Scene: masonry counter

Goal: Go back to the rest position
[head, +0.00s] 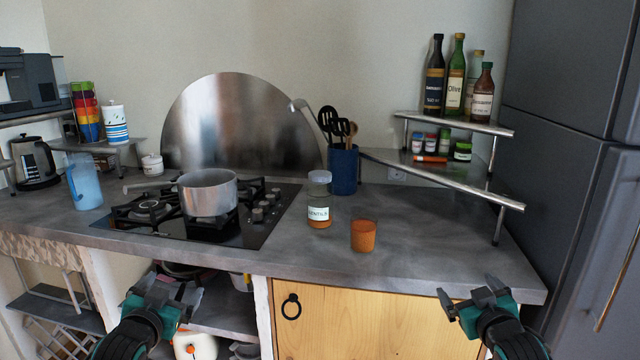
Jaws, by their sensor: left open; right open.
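My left gripper (172,296) is open and empty, in front of the counter's front edge at the lower left of the head view. My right gripper (474,294) is open and empty, in front of the counter edge at the lower right. Both are apart from the things on the counter. A lentil jar (319,200) with a pale lid stands upright on the counter between them, further back. An orange-brown cup (363,236) stands just to its right and nearer.
A metal pot (208,192) sits on the gas hob (250,236). A blue utensil holder (343,170) stands behind the jar. A blue pitcher (84,182) and kettle (35,163) are at left. Bottles (455,78) stand on the right shelf. The counter's right front (450,250) is clear.

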